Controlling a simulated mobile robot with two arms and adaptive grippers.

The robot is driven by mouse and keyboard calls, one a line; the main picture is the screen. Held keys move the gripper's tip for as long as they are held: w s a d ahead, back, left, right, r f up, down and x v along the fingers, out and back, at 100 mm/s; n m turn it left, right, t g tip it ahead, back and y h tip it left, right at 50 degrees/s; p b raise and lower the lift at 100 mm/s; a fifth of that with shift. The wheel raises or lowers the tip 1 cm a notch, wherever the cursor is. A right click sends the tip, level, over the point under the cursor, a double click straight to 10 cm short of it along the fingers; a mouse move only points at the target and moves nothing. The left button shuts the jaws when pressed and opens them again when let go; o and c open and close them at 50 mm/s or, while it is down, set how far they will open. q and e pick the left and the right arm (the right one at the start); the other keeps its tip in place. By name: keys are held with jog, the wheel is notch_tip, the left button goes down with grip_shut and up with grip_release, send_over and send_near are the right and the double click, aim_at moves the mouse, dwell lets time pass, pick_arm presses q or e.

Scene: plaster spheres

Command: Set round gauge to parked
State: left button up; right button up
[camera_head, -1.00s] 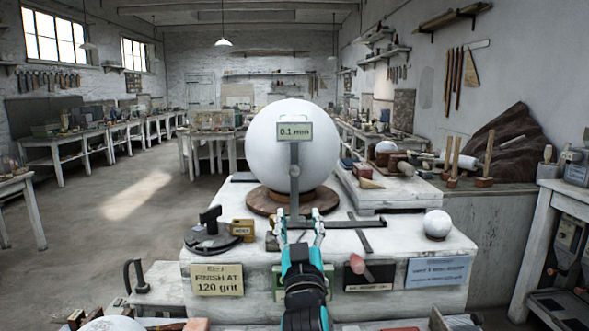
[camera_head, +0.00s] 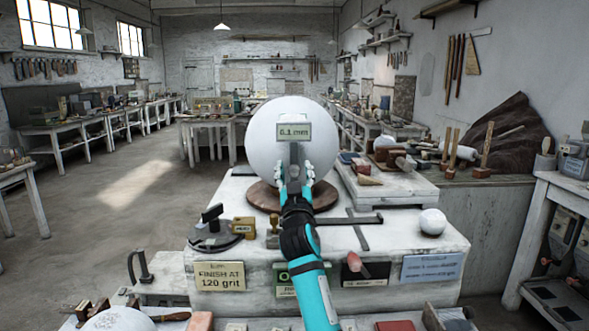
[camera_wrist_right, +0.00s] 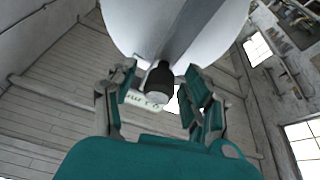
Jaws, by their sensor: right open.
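The round gauge stands in front of the large white plaster sphere (camera_head: 265,150). Its grey upright arm carries a pale display plate (camera_head: 293,132) reading 0.1 mm. My right gripper (camera_head: 293,178) is raised in front of the sphere, just below the plate, with its fingers on either side of the grey upright. In the right wrist view the open fingers (camera_wrist_right: 160,100) stand apart around a dark knob-like part (camera_wrist_right: 158,80), with the sphere (camera_wrist_right: 135,25) behind. I cannot tell whether they touch it. My left gripper is not in view.
The sphere sits on a round wooden base (camera_head: 262,196) on a white plaster block (camera_head: 240,262). A small white ball (camera_head: 432,221) lies at right. A dark curved tool (camera_head: 212,236) and a brass block (camera_head: 243,227) lie at left. A sign (camera_head: 220,276) reads FINISH AT 120 grit.

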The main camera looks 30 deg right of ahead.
jog(key=shift+r, duration=0.1)
grip_shut()
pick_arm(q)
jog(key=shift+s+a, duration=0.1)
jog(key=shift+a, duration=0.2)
pick_arm(e)
jog(key=shift+s+d, duration=0.1)
jog(key=shift+d, duration=0.1)
pick_arm(q)
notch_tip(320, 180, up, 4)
jog(key=p, duration=0.4)
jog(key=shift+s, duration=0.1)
pick_arm(e)
jog(key=s+d, duration=0.5)
jog(key=d, duration=0.3)
jog(key=s+d, duration=0.5)
jog(key=d, duration=0.3)
jog(key=shift+s+d, duration=0.15)
jog(key=shift+d, duration=0.25)
